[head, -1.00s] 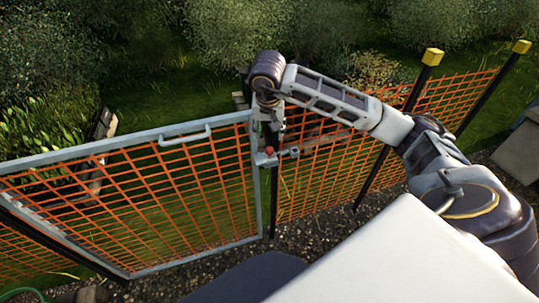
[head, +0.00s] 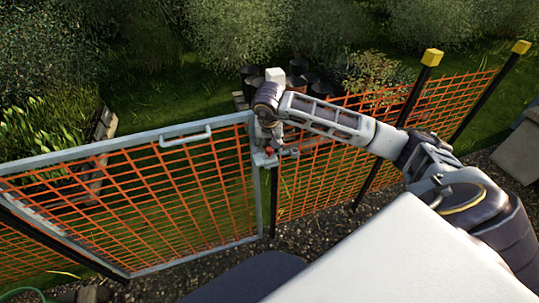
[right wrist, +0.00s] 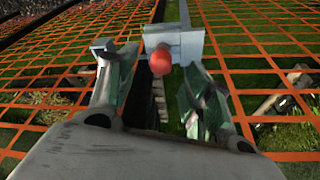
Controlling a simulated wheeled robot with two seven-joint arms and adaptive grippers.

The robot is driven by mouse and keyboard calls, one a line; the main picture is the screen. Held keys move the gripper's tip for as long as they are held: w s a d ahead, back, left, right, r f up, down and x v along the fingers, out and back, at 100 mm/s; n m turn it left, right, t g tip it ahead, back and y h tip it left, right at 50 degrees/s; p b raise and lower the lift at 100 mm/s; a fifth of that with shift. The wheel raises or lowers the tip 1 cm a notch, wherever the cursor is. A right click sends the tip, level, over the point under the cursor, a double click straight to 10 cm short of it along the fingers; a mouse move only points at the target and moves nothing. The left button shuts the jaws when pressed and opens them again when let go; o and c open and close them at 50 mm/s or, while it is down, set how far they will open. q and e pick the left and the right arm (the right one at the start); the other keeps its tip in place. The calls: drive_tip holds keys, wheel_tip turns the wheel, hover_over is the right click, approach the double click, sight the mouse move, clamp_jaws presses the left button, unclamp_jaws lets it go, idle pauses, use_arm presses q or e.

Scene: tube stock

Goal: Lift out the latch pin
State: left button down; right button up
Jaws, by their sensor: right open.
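The latch pin shows as a red ball knob (head: 269,150) at the gate's latch, beside the free end of the grey-framed gate (head: 259,190). In the right wrist view the red knob (right wrist: 160,61) is between the fingers, in front of a grey latch block (right wrist: 175,40). My right gripper (head: 270,143) points down at the latch from above. In the right wrist view its fingers (right wrist: 150,65) are apart on either side of the knob, with no clear grip on it. The pin's shaft is hidden. My left gripper is out of view.
Orange mesh fence (head: 325,175) runs right from the latch, with black yellow-capped posts (head: 415,90). The gate has a pale handle (head: 186,135). Dark pots (head: 320,86) stand behind the fence. Gravel (head: 330,225) lies in front.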

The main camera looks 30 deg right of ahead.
sight(270, 149)
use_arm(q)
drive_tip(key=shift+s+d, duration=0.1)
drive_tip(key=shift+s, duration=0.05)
use_arm(e)
drive_tip(key=shift+f, duration=0.15)
drive_tip(key=shift+p+x, duration=0.35)
drive_tip(key=shift+x, duration=1.5)
drive_tip(key=shift+w+d+f, duration=0.15)
drive_tip(key=shift+w+f, duration=0.15)
drive_tip(key=shift+f, duration=0.25)
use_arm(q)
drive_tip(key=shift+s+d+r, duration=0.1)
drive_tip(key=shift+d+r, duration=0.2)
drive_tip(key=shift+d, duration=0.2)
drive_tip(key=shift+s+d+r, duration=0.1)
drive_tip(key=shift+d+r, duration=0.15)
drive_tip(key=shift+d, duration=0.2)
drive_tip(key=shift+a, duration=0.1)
